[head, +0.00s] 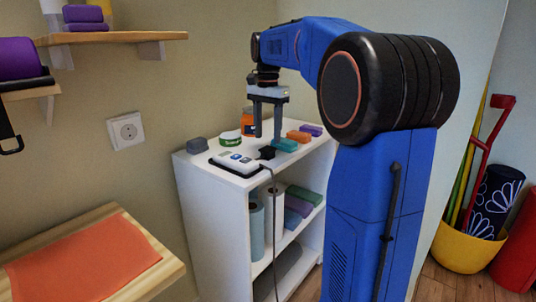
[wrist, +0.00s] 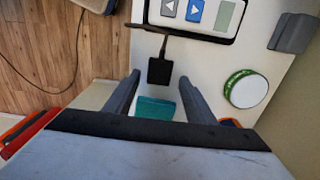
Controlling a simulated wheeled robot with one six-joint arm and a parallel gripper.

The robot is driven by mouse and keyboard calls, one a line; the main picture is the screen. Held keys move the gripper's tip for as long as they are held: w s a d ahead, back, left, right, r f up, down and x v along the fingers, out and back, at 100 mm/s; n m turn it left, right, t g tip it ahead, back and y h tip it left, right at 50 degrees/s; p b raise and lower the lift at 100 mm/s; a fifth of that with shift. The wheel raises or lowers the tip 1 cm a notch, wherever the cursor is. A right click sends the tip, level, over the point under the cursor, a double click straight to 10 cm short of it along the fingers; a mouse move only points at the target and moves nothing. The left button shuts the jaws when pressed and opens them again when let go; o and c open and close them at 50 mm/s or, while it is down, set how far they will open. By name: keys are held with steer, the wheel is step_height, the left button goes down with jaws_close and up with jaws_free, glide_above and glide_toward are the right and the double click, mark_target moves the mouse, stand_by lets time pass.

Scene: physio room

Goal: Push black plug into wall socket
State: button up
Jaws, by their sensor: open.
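The black plug (head: 267,153) lies on top of the white shelf, beside the white device with buttons (head: 237,162). In the wrist view the plug (wrist: 160,71) lies between my open fingers, with a gap on each side, its cord leading toward the device. My gripper (head: 267,138) points down above the plug and holds nothing; its fingers also show in the wrist view (wrist: 159,79). The wall socket (head: 126,130) is a white square plate on the wall left of the shelf, with nothing in it.
On the white shelf (head: 192,172) stand a grey block (head: 197,145), a green-rimmed tape roll (head: 230,137), an orange jar (head: 248,122) and a teal block (head: 286,145) close to the gripper. A wooden table with an orange mat (head: 80,262) stands below the socket. Wooden wall shelves (head: 110,37) hang above.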

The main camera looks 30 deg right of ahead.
mark_target(268, 148)
steer(key=shift+d+f, duration=0.1)
steer(key=shift+f, duration=2.5)
steer(key=c, duration=0.9)
